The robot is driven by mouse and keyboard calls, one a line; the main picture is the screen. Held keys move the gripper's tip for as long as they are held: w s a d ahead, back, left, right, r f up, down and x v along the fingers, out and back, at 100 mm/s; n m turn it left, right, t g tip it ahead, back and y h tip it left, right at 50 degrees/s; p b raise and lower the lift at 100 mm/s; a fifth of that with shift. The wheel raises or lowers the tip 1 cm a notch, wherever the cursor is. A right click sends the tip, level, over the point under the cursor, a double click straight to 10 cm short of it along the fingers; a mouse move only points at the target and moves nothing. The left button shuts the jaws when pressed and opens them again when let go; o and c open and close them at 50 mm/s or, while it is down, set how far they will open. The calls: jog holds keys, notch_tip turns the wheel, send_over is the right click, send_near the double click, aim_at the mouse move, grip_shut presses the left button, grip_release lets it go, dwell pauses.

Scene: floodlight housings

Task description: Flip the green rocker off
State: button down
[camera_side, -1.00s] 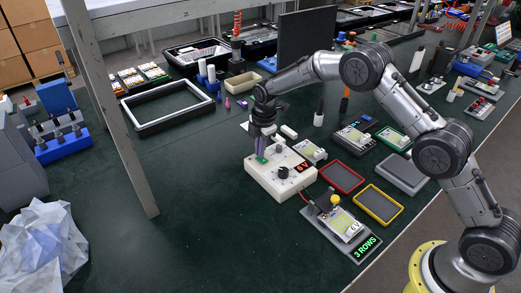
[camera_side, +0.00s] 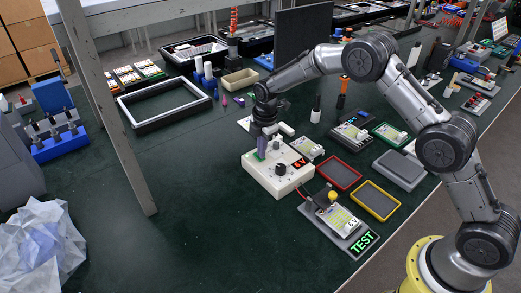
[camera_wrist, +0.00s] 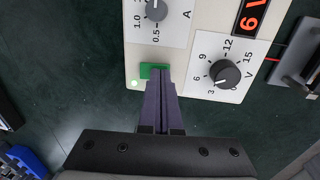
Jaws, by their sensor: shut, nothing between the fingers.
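The white power supply box (camera_side: 277,186) sits on the dark green bench in the side view. Its green rocker (camera_wrist: 148,70) is at a corner of the top face in the wrist view, partly covered by my fingertips. My gripper (camera_wrist: 160,75) is shut and empty, pointing down with its purple fingertips at the rocker's right part. In the side view my gripper (camera_side: 262,153) stands over the rocker's corner. I cannot tell whether the fingertips touch the rocker or which way it is tilted. A small pale green light (camera_wrist: 133,83) glows beside it.
The voltage knob (camera_wrist: 224,74) and current knob (camera_wrist: 156,10) are nearby on the box, with a lit red display (camera_wrist: 254,15). A test fixture (camera_side: 338,220) stands at the box's right. Red (camera_side: 339,174) and yellow (camera_side: 376,200) trays lie beyond. Bench left of the box is clear.

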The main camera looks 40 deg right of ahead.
notch_tip(320, 180, up, 14)
jog(key=s, duration=0.1)
jog(key=shift+s+f, duration=0.2)
jog(key=shift+w+r, duration=0.15)
jog(key=shift+w, duration=0.55)
jog(key=f, duration=0.4)
jog(key=w+f, duration=0.1)
jog(key=f, duration=0.9)
jog(key=shift+w, duration=0.35)
